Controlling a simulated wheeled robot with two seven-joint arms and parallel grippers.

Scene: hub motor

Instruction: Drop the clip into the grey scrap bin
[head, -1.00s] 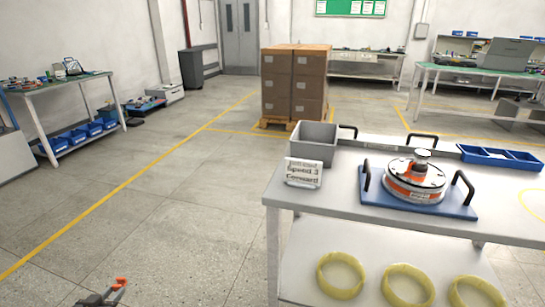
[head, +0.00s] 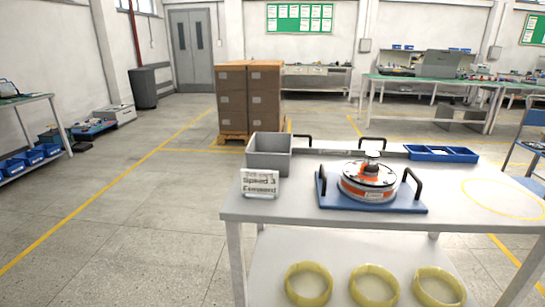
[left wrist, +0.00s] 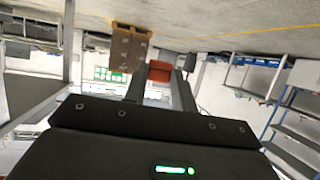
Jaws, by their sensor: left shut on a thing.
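The clip (left wrist: 160,69) is a small orange-red piece in the left wrist view. My left gripper (left wrist: 159,79) is shut on it, with the clip between its fingertips. Neither the left gripper nor the clip shows in the head view now. A grey open-topped bin (head: 268,162) stands at the back left corner of the workbench, behind a small sign. The inside floor of the bin is not clearly visible. My right gripper is in neither view.
The workbench (head: 285,207) bears the sign (head: 260,184), a hub motor (head: 368,182) on a blue board with black handles, and a blue divided tray (head: 440,153). Yellow rings (head: 308,284) lie on its lower shelf. Stacked cartons (head: 248,100) stand behind. The floor to the left is open.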

